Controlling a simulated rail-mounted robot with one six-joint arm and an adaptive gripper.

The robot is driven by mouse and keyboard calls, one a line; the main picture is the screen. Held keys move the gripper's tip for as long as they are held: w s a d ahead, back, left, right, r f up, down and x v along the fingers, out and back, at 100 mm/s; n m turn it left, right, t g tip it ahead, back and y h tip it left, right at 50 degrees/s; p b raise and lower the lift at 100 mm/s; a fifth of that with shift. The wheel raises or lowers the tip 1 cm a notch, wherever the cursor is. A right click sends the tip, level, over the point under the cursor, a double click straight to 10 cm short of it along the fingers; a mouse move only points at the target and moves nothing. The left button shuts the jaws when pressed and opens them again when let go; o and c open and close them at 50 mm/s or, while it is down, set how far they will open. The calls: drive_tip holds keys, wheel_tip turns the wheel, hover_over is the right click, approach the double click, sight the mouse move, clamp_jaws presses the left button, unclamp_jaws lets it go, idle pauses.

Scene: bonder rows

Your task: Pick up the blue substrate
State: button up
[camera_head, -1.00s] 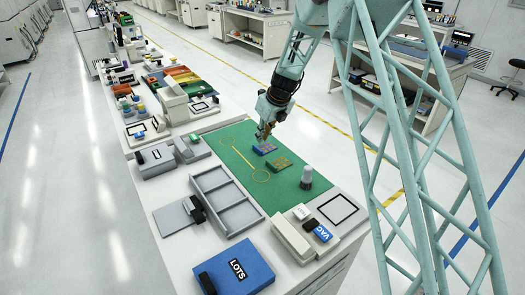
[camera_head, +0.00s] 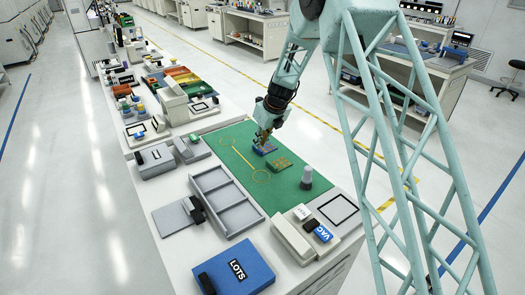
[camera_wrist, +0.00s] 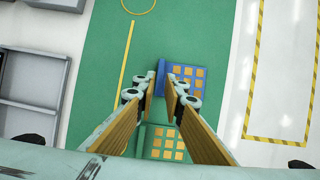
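The blue substrate (camera_head: 265,149) lies on the green mat, partly hidden by my gripper in the head view. In the wrist view the blue substrate (camera_wrist: 187,76) shows a grid of gold squares and a raised blue strip along its left edge. My gripper (camera_wrist: 161,80) points down with its two fingers apart, one on each side of that strip. A narrow gap seems to remain, and I see no clear contact. My gripper (camera_head: 260,143) is right at the substrate in the head view. A green substrate (camera_wrist: 165,144) with gold squares lies close by, partly between the fingers in the wrist view.
The green mat (camera_head: 232,150) has yellow line markings. A grey cone-shaped piece (camera_head: 306,178) stands at the right of the green substrate. A grey divided tray (camera_head: 227,200), a blue LOTS box (camera_head: 236,272) and a blue VAC block (camera_head: 322,233) lie nearer on the bench.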

drive_tip(key=shift+b+x, duration=0.35)
drive_tip(key=shift+x, duration=1.65)
drive_tip(key=shift+c, duration=0.7)
clamp_jaws()
drive_tip(key=shift+r, duration=0.1)
drive_tip(key=shift+r+p, duration=0.45)
drive_tip(key=shift+r, duration=1.2)
drive_tip(key=s, duration=0.5)
drive_tip(key=s+d+r, duration=0.1)
drive_tip(key=s, duration=0.4)
drive_tip(key=s+d, duration=0.1)
drive_tip(key=s, duration=0.5)
drive_tip(key=shift+r+b, duration=0.25)
drive_tip(key=shift+b, duration=0.15)
